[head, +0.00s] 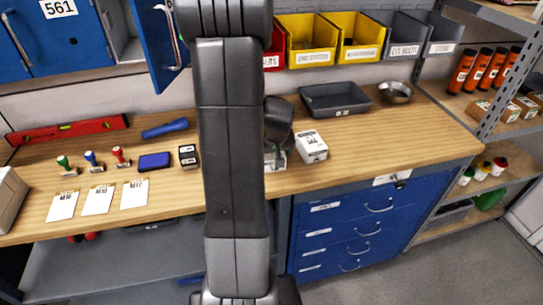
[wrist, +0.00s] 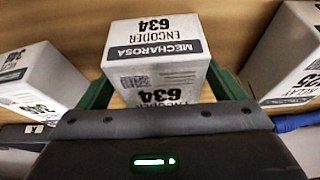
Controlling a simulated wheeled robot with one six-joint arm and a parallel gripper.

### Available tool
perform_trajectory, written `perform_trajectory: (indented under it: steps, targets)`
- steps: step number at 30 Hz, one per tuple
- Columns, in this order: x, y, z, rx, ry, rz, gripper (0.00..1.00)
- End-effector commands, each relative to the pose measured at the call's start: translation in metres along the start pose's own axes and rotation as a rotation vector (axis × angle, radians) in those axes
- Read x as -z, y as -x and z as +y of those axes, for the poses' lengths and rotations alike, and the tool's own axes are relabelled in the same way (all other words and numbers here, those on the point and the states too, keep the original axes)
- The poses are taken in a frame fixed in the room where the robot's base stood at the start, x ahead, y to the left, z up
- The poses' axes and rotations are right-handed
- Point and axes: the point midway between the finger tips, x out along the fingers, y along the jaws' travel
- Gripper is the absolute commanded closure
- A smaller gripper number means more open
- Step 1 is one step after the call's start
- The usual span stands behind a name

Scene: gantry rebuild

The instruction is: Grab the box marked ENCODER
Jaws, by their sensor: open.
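The box marked ENCODER (wrist: 158,45) is white with a dark MECHAROSA band and the number 634. My gripper (wrist: 160,84) is open, with one green finger on each side of this box. I cannot tell whether the fingers touch it. The box's lower part is hidden behind the gripper body. In the head view my arm hides most of the gripper and the spot around it on the bench.
In the wrist view a white box (wrist: 38,82) stands at left and a RELAY box (wrist: 290,60) at right, close to the fingers. In the head view a white box (head: 311,147) stands right of my arm, before a dark tray (head: 335,98). The wooden bench (head: 410,135) is clear at right.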

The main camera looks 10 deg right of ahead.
Motion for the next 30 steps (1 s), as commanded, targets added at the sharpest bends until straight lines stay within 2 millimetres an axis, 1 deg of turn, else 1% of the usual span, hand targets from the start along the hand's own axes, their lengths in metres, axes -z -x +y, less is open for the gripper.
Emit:
perform_trajectory:
  steps: [11,12,14,15,19,20,26,30]
  targets:
    - [-0.0002,-0.0007,0.0,0.0,0.0,0.0,0.11]
    - [-0.0002,-0.0007,0.0,0.0,0.0,0.0,0.19]
    - [-0.0002,-0.0007,0.0,0.0,0.0,0.0,0.31]
    - [-0.0002,-0.0007,0.0,0.0,0.0,0.0,0.38]
    - [-0.0002,-0.0007,0.0,0.0,0.0,0.0,0.64]
    - [0.0002,-0.0005,0.0001,0.0,0.0,0.001,0.66]
    - [0.0003,-0.0001,0.0001,0.0,0.0,0.001,0.66]
    - [0.0025,0.005,0.0002,-0.001,0.0,0.001,0.66]
